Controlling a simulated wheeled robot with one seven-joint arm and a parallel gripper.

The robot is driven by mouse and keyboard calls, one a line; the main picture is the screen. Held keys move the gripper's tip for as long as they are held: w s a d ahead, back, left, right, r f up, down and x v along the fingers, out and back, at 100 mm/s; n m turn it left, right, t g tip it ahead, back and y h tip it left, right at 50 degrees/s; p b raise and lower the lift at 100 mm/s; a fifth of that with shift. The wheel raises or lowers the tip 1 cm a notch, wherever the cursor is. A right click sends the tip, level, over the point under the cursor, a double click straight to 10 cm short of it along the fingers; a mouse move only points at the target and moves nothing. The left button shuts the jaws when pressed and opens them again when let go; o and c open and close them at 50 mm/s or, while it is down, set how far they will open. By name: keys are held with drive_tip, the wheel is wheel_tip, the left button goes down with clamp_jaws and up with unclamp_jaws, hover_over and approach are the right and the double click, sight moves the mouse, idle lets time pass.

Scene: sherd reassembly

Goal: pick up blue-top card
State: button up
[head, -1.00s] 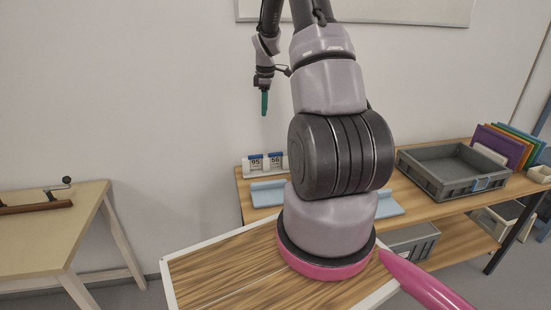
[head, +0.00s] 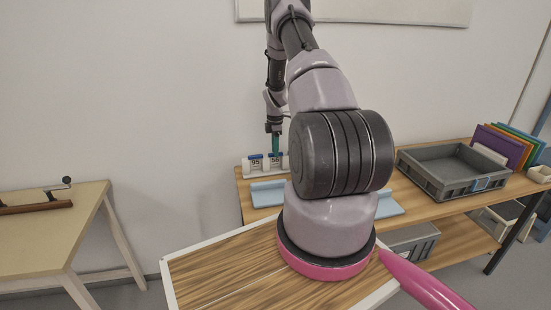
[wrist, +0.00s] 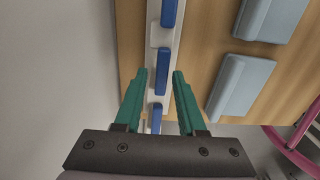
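Two blue-top cards show in the head view, one marked 95 (head: 256,163) and one marked 58 (head: 275,161), upright in a white rack (head: 252,174) at the shelf's back left. In the wrist view, three blue top edges run in a line along the white rack (wrist: 157,36): far (wrist: 169,12), middle (wrist: 162,71) and near (wrist: 157,118). My gripper (wrist: 160,73) is open, its teal fingers on either side of the rack line. The middle top edge appears between the fingertips; I cannot tell the height gap. In the head view my gripper (head: 276,153) points down at card 58.
Light-blue blocks (wrist: 241,85) lie beside the rack on the wooden surface. A grey crate (head: 425,178) and upright coloured boards (head: 500,146) stand to the right. The wall (head: 130,90) is close behind the rack. A separate table (head: 40,235) stands at left.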

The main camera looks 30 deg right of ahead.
wheel_tip(320, 180, down, 4)
drive_tip(key=shift+w+d+r, duration=0.1)
drive_tip(key=shift+w, duration=0.05)
clamp_jaws()
wheel_tip(320, 180, up, 10)
drive_tip(key=shift+r, duration=0.1)
idle(0.5)
